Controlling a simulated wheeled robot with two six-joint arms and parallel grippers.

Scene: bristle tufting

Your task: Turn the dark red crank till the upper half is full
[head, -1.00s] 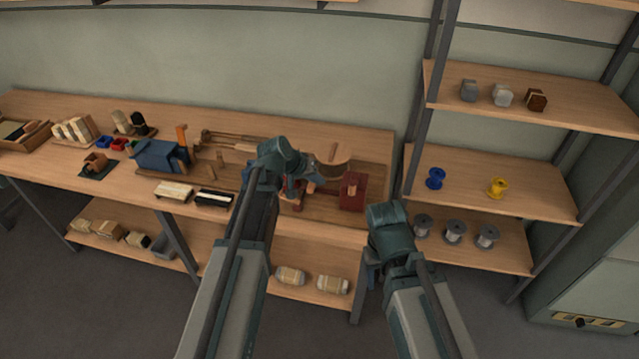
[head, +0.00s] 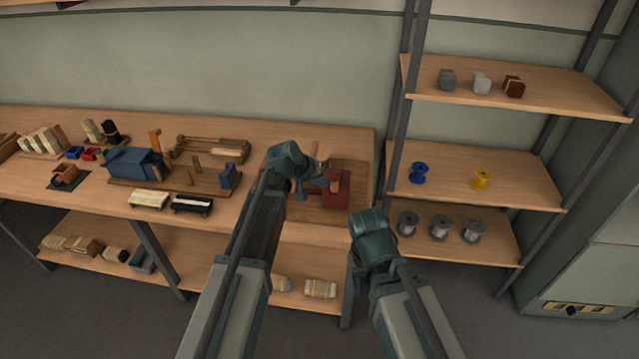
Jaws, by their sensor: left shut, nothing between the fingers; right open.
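A dark red block (head: 340,202), which appears to be the crank's body, stands on a wooden board (head: 362,172) at the right end of the workbench. A brown peg-like part shows at its top. My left gripper (head: 322,184) is shut and empty at the block's left side; whether it touches cannot be told. My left wrist hides part of the board. A light wooden piece (head: 322,152) shows just behind that wrist. Which part is the upper half cannot be told. My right gripper (head: 356,284) is open and empty in front of the bench's right end, mostly hidden by its own wrist.
A blue machine (head: 134,164) and a wooden frame with rods (head: 214,149) stand on the bench to the left. Two brushes (head: 149,199) lie near its front edge. A shelf rack (head: 480,180) with spools stands at the right. Bundles (head: 320,289) lie on the lower shelf.

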